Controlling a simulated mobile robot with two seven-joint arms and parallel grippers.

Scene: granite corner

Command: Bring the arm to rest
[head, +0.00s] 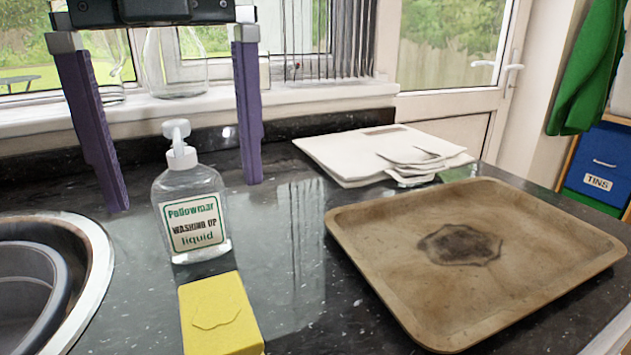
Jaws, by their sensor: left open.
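My left gripper (184,197) shows at the upper left in the head view. Its two purple fingers are spread wide and point down, with nothing held between them. A clear pump bottle of washing up liquid (190,205) stands upright on the dark granite counter (290,265). In the picture it appears between and below the fingers; I cannot tell the exact depth between them. My right gripper is not in view.
A yellow block (219,315) lies in front of the bottle. A round sink (95,270) is at the left. A brown baking tray (475,260) fills the right, with papers (380,152) behind it. Glass jars (175,65) stand on the windowsill. The counter between bottle and tray is clear.

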